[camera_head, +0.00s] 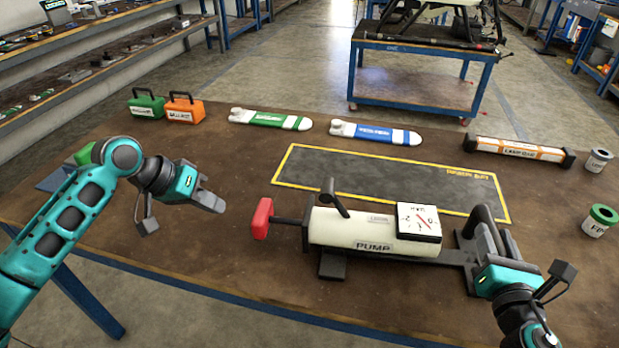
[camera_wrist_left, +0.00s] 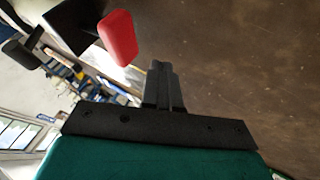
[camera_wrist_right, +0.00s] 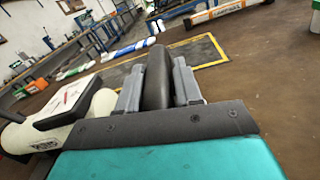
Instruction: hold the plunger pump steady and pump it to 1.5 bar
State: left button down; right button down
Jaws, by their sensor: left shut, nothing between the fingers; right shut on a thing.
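The plunger pump (camera_head: 365,229) lies on its side on the table, a cream cylinder marked PUMP on a dark base. A gauge (camera_head: 418,221) with a red needle sits at its right end; I cannot read the pressure surely. Its red plunger handle (camera_head: 262,218) sticks out at the left on a dark rod. My right gripper (camera_head: 490,268) is shut on the black upright handle (camera_wrist_right: 158,78) at the pump's right end. My left gripper (camera_head: 215,203) is shut and empty, left of the red handle and apart from it. The red handle also shows in the left wrist view (camera_wrist_left: 119,37).
A black mat with a yellow border (camera_head: 390,180) lies behind the pump. Cans (camera_head: 600,221) are at the right.

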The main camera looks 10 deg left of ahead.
pick_arm(q)
jog(key=x, duration=0.3)
jog(key=shift+w+d, duration=0.1)
jog(key=shift+d, duration=1.9)
jog(key=d, duration=0.7)
jog(key=shift+w, duration=0.3)
jog(key=a, duration=0.3)
jog(key=a+r, duration=0.1)
jog(key=a, duration=0.1)
jog(key=shift+s, duration=0.3)
jog(key=v, duration=0.9)
